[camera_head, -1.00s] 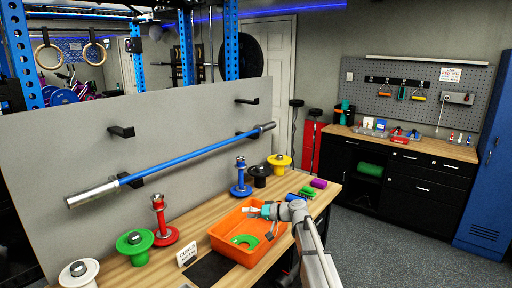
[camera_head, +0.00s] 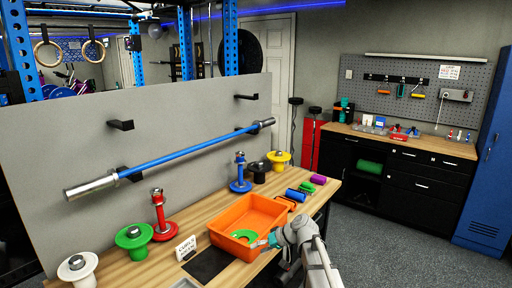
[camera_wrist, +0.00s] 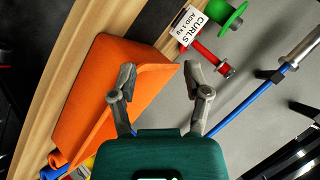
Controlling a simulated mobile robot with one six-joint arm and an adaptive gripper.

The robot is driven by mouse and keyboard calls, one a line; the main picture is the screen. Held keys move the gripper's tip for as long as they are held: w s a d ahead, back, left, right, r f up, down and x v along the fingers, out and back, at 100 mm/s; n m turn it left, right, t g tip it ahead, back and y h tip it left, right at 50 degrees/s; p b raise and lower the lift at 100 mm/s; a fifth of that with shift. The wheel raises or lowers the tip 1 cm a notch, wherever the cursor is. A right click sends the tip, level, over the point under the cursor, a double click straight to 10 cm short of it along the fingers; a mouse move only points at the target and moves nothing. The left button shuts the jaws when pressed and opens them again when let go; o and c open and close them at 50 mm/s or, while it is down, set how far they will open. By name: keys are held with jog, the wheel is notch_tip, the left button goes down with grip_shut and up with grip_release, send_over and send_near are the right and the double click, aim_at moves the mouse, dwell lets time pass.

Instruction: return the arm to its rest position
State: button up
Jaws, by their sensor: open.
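My gripper (camera_head: 262,243) is at the front right edge of the orange tray (camera_head: 222,242) in the head view, with my arm folded toward the lower right. The orange tray (camera_wrist: 92,85) fills the left of that view.
A sign card (camera_head: 186,247) and coloured weight posts, such as the red one (camera_head: 160,215), stand left of the tray. A blue barbell (camera_head: 190,151) hangs on the grey panel behind. A blue roll (camera_head: 296,195) and a purple roll (camera_head: 318,179) lie right of the tray.

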jog(key=s+d+f+m+g+h+b, duration=0.1)
jog(key=s+d+f+h+b, duration=0.1)
jog(key=s+d+f+h, duration=0.3)
jog(key=s+d+f+m+g+h+b, duration=0.1)
jog(key=s+d+f+h, duration=0.4)
jog(key=s+d, duration=0.5)
jog(key=s+f+m+b, duration=0.1)
jog(key=s, duration=0.3)
jog(key=shift+s+d+f, duration=0.25)
jog(key=shift+s+d, duration=0.05)
jog(key=shift+d, duration=0.05)
